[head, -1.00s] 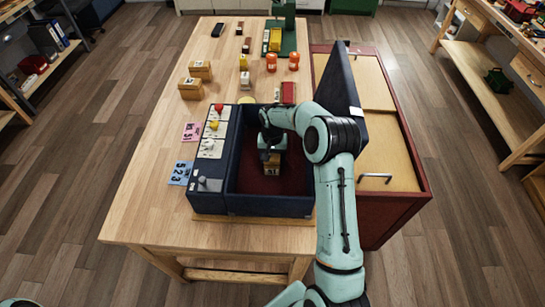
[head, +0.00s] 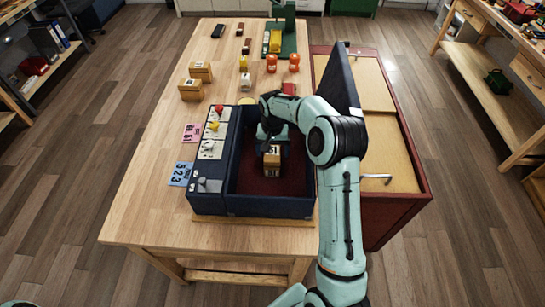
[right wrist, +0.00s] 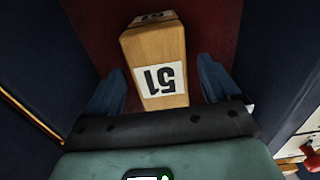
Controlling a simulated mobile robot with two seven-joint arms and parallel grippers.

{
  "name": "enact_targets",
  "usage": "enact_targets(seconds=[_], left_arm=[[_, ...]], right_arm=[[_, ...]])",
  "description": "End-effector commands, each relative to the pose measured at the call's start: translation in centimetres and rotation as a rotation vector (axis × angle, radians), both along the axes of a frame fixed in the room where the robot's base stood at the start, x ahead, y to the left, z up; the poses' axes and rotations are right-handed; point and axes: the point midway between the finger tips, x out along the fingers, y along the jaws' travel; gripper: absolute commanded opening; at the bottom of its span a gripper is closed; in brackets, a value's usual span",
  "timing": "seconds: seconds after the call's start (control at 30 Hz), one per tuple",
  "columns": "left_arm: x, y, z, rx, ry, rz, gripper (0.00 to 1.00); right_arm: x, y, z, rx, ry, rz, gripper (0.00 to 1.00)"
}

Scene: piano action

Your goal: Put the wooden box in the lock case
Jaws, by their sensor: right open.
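The lock case (head: 258,212) is a dark blue open box with a dark red floor, standing on the wooden table. The wooden box (head: 271,165), labelled 51, is inside the case, and it also shows in the right wrist view (right wrist: 158,60). My right gripper (head: 270,143) is over the case, by the far side of the wooden box. In the right wrist view my right gripper (right wrist: 160,88) is open, with a blue finger on either side of the box and gaps between. My left gripper is not in view.
A panel with coloured knobs (head: 212,135) runs along the case's left side. The case's lid (head: 341,80) stands raised at the right. Two more wooden boxes (head: 190,90), blue (head: 181,173) and pink (head: 192,133) number cards lie left. The front left table is clear.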

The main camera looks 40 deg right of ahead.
Motion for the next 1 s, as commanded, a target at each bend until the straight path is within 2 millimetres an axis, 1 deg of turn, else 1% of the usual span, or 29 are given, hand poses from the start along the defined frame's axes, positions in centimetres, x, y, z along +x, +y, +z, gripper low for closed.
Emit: enact_targets(seconds=[0.03,0.2,0.3,0.4,0.53,1.0], left_arm=[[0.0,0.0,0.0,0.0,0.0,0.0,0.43],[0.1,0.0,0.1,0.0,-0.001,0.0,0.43],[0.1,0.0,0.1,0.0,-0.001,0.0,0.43],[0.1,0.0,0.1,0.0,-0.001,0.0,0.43],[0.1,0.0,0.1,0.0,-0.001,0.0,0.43],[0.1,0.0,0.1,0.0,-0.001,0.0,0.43]], right_arm=[[0.1,0.0,1.4,-0.002,-0.007,0.0,0.9],[0.1,0.0,4.7,-0.001,-0.006,0.001,0.9],[0.1,0.0,6.0,0.0,-0.004,0.0,0.9],[0.1,0.0,6.8,0.0,-0.003,0.0,0.9],[0.0,0.0,7.1,0.001,-0.001,0.0,0.9],[0.0,0.0,7.1,0.001,-0.001,0.0,0.9]])
